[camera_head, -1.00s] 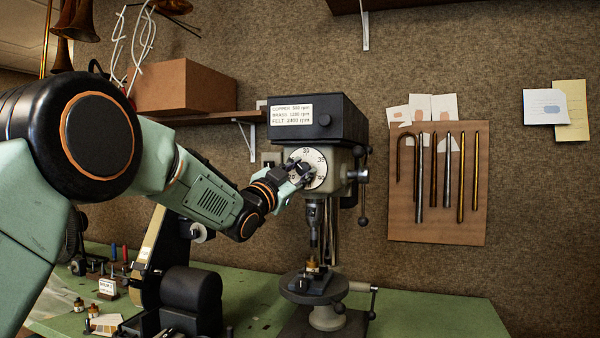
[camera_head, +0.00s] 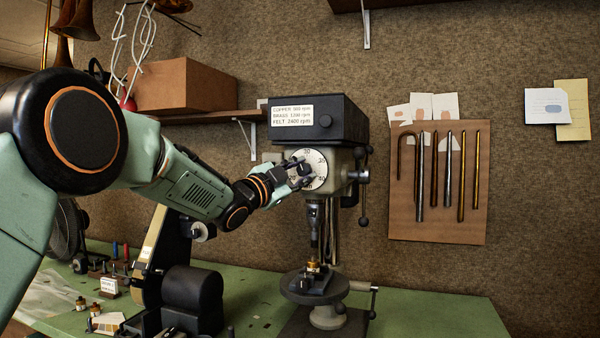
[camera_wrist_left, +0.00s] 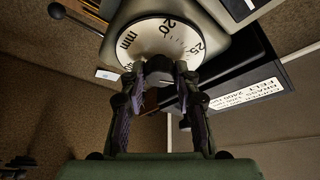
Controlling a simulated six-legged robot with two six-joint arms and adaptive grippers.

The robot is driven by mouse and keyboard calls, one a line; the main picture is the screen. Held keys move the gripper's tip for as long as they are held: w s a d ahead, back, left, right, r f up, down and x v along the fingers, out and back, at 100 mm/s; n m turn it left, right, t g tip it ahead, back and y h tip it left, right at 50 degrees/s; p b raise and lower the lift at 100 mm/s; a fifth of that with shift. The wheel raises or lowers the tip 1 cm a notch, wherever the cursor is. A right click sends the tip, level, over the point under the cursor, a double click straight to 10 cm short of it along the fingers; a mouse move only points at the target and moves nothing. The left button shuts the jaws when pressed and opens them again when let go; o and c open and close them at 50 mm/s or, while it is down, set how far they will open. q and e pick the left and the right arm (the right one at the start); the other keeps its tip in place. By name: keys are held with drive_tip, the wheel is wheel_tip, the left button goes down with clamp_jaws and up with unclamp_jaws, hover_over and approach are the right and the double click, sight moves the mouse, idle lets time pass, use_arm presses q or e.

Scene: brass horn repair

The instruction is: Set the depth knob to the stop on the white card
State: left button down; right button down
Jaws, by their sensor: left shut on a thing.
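The depth knob is a dark grip (camera_wrist_left: 159,66) at the middle of a round white dial (camera_head: 318,161) on the drill press front. The dial (camera_wrist_left: 146,38) shows "mm", 20 and 25 in the wrist view. My left gripper (camera_head: 298,174) reaches it from the left and is shut on the knob, with a finger on each side in the wrist view. The fingers cover part of the dial in the head view. A white card (camera_head: 546,109) with small writing and a bluish patch hangs on the wall at right; its writing is too small to read. My right gripper is out of view.
The drill press head (camera_head: 345,118) carries a speed label. A lever handle (camera_head: 364,221) hangs at its right side. The round press table (camera_head: 300,291) holds a small brass part. A tube board (camera_head: 470,225) and a yellow note (camera_head: 574,95) are on the wall. A dark machine (camera_head: 192,296) stands below my arm.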

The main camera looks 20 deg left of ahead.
use_arm(q)
drive_tip(key=c, duration=1)
unclamp_jaws()
drive_tip(key=shift+s+a+f, duration=0.1)
drive_tip(key=shift+s+a, duration=0.1)
drive_tip(key=shift+s, duration=0.2)
drive_tip(key=v, duration=1.1)
drive_tip(key=shift+s, duration=0.15)
